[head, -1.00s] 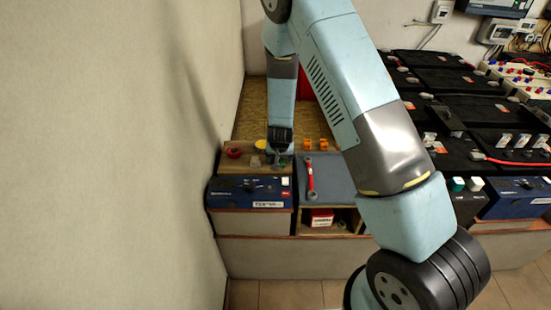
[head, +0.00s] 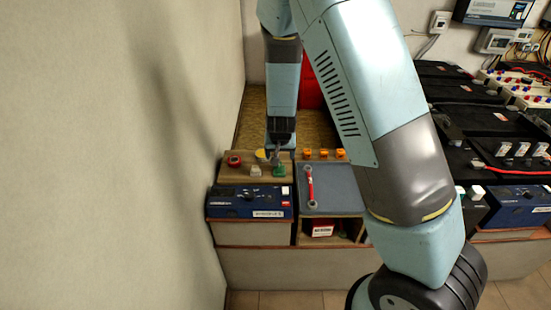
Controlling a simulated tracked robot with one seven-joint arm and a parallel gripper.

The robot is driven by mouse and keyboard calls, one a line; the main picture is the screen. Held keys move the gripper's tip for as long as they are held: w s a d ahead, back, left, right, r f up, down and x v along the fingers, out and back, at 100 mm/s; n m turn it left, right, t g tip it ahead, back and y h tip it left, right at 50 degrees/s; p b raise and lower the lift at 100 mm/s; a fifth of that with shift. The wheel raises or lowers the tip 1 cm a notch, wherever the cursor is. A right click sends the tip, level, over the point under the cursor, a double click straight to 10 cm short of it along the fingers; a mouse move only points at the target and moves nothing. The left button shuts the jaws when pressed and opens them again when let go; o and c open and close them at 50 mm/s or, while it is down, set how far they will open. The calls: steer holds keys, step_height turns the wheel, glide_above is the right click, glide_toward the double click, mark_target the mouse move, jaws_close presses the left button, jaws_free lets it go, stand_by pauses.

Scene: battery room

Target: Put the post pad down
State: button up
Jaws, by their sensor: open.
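A small green piece (head: 279,171), which I take for the post pad, rests on the brown wooden board (head: 228,177) at the back left. It is too small for me to see its shape well. My gripper (head: 276,159) points down just behind and above the green piece. The jaws are open, and a narrow gap seems to show between them and the piece. The fingertips are small and partly merge with the dark wrist.
A beige piece (head: 256,171), a yellow roll (head: 261,155) and a red ring (head: 234,161) stand close by on the board. The wall (head: 110,150) is close on the left.

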steer(key=shift+s+r, duration=0.15)
steer(key=shift+r, duration=0.2)
steer(key=s+d+r+y, duration=0.1)
steer(key=s+d+r, duration=0.2)
steer(key=r, duration=0.5)
steer(key=s+d+r+y, duration=0.1)
steer(key=s+d+r, duration=0.25)
steer(key=r, duration=0.35)
steer(key=s+d+r+y, duration=0.15)
steer(key=d+r, duration=0.25)
steer(key=r, duration=0.4)
steer(key=s+d+r+h, duration=0.1)
steer(key=s+d+r, duration=0.2)
steer(key=s, duration=0.4)
steer(key=s+d+r+h, duration=0.1)
steer(key=s+d+r, duration=0.2)
steer(key=s+r, duration=0.2)
steer(key=s+d+r+t+h, duration=0.1)
steer(key=s+d+r, duration=0.2)
steer(key=s, duration=0.6)
steer(key=shift+s+r, duration=0.15)
steer(key=shift+r, duration=0.3)
steer(key=shift+d, duration=0.1)
